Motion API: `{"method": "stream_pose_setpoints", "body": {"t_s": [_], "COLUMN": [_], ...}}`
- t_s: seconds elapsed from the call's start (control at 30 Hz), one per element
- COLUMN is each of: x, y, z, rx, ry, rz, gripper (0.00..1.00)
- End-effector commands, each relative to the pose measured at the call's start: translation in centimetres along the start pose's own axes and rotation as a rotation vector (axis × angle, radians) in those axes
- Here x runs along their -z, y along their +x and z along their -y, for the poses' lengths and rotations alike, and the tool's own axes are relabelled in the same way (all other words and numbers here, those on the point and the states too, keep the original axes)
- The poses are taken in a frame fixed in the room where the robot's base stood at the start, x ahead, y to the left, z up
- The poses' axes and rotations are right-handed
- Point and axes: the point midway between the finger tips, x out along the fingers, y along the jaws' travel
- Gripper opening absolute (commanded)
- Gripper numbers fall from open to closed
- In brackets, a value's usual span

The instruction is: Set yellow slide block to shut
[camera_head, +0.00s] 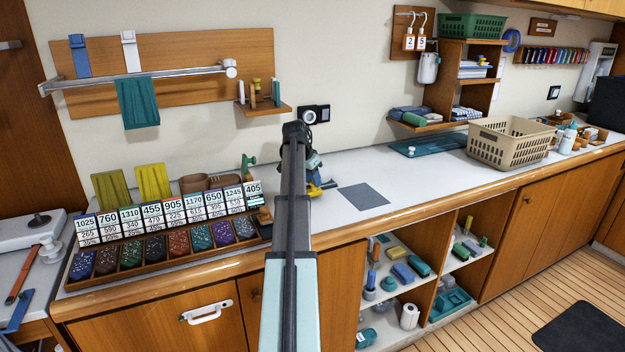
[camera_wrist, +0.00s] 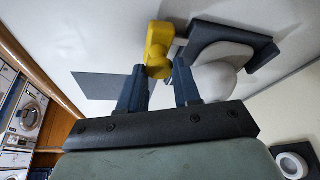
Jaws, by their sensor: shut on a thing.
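The yellow slide block (camera_wrist: 158,48) sits between the tips of my gripper (camera_wrist: 160,72) in the wrist view. The blue-grey fingers are closed on its near end, and its far end stands beyond them. In the head view, my gripper (camera_head: 313,166) is low over the counter behind my arm. A bit of the yellow block (camera_head: 316,190) shows beneath it, near the counter top. Beside the block, in the wrist view, is a rounded white body (camera_wrist: 215,78) with a dark slate-coloured plate (camera_wrist: 235,42). My arm hides much of this spot in the head view, and I cannot tell the block's slide position.
A flat grey square (camera_head: 363,196) lies right of my gripper. A rack of pouches and number cards (camera_head: 165,240) stands left, near a green-knobbed piece (camera_head: 248,162). A beige basket (camera_head: 510,143) stands farther right. The counter between the square and basket is mostly clear.

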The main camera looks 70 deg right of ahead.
Motion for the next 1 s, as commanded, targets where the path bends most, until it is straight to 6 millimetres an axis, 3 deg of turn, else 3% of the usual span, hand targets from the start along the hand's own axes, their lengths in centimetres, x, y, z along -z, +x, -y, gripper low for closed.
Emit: {"method": "stream_pose_setpoints", "body": {"t_s": [0.33, 0.63, 0.67, 0.9, 1.0], "x": [2.3, 2.2, 2.2, 2.2, 2.2], "y": [0.8, 0.9, 0.9, 0.9, 0.9], "z": [5.5, 5.7, 5.7, 5.7, 5.6], "rx": [0.001, 0.002, 0.002, 0.001, 0.001], "ry": [0.000, 0.001, 0.001, 0.001, 0.001], "rz": [-0.001, -0.002, -0.002, -0.001, -0.001], "gripper": [0.00, 0.00, 0.33, 0.56, 0.58]}}
